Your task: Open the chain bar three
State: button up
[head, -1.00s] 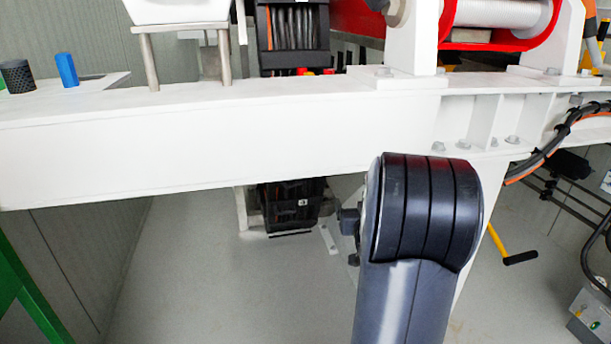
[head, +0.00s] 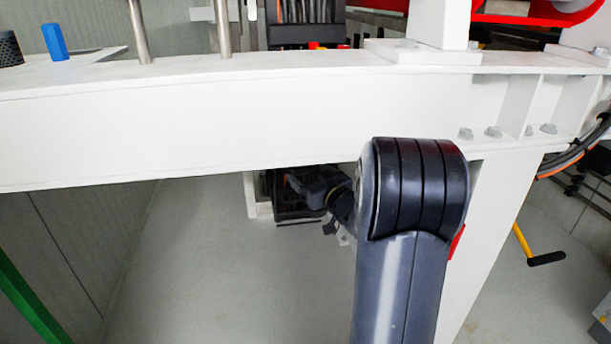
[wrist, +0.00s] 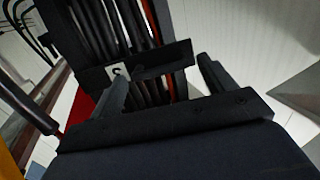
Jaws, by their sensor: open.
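In the wrist view, a dark cross bar (wrist: 150,63) spans the cable chain, with black and orange cables (wrist: 122,25) running behind it. A small white number tag (wrist: 119,71) sits on the bar; its digit is hard to read at this angle. My gripper (wrist: 165,84) is open, with one finger by the tag and the other near the bar's right end. I cannot tell whether the fingers touch the bar.
The white beam (head: 230,125) crosses the head view above my wrist, and a white leg (head: 490,220) stands right of my arm. The upper chain section (head: 305,30) rises behind the beam. A yellow crank with a black grip (head: 545,258) is at right. The floor below is clear.

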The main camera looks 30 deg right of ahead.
jog(key=shift+w+a, duration=0.1)
jog(key=shift+w, duration=1.15)
jog(key=shift+c, duration=0.4)
jog(key=c, duration=1.1)
jog(key=shift+s, duration=0.1)
